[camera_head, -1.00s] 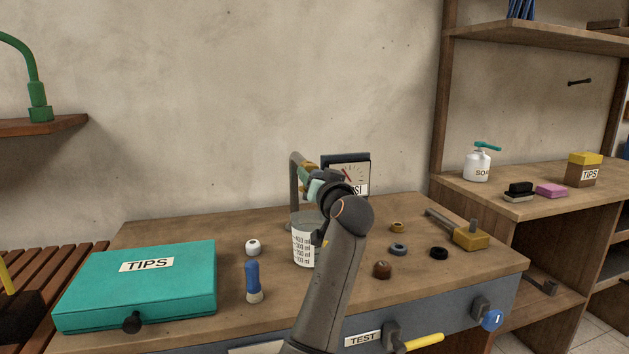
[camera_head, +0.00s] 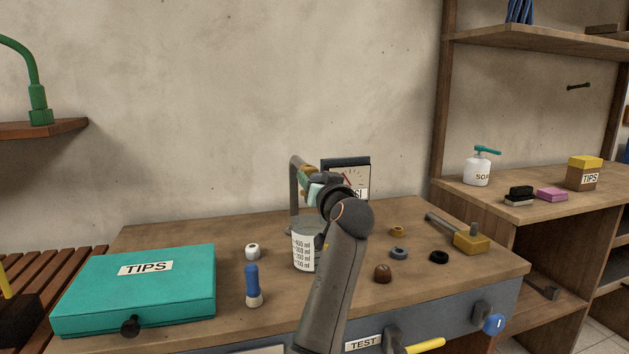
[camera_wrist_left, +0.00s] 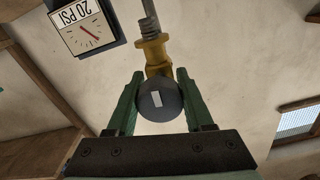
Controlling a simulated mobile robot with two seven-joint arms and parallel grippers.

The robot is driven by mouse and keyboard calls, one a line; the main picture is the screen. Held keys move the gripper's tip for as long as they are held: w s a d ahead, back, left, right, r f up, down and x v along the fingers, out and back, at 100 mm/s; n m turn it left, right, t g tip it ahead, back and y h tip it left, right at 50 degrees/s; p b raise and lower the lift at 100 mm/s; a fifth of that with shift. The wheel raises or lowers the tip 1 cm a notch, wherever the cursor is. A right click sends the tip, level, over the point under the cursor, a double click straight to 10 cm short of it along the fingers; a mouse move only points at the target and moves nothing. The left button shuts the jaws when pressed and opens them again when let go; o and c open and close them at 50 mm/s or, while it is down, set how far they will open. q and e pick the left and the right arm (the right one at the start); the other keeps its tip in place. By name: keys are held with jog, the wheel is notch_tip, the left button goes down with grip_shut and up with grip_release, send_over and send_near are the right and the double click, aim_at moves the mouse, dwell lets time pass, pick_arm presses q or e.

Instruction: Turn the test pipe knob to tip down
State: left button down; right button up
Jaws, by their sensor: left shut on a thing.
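The grey test pipe (camera_head: 294,185) rises at the back of the bench, with a brass fitting (camera_head: 307,170) near its top. In the left wrist view, a round dark grey knob (camera_wrist_left: 158,103) with a short white mark sits on the brass fitting (camera_wrist_left: 153,55). My left gripper (camera_wrist_left: 160,76) has its green fingers on both sides of the knob and is shut on it. In the head view, my left gripper (camera_head: 314,188) is at the fitting, and my arm hides the knob. The white mark stands nearly upright in the wrist view, slightly tilted.
A gauge (camera_head: 350,177) stands behind my wrist; its label reads 20 PSI in the wrist view. A measuring beaker (camera_head: 304,250) stands below the gripper. A teal TIPS case (camera_head: 140,285) is at left; rings and a brass-headed tool (camera_head: 471,243) lie at right.

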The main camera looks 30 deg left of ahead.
pick_arm(q)
jog(key=shift+f, duration=0.3)
pick_arm(e)
jog(key=shift+w, duration=0.1)
pick_arm(q)
jog(key=c, duration=0.7)
grip_release()
jog(key=o, duration=0.4)
jog(key=shift+r, duration=0.2)
jog(key=v, duration=1.2)
jog(key=shift+d+b, duration=0.2)
jog(key=shift+b, duration=0.2)
pick_arm(e)
jog(key=w+r+t, duration=0.1)
jog(key=w+r, duration=0.1)
jog(key=shift+w+d+r+t, duration=0.15)
jog(key=shift+w+r+t, duration=0.1)
jog(key=shift+r+t, duration=0.15)
pick_arm(q)
jog(key=shift+s, duration=0.1)
pick_arm(e)
jog(key=shift+f, duration=0.1)
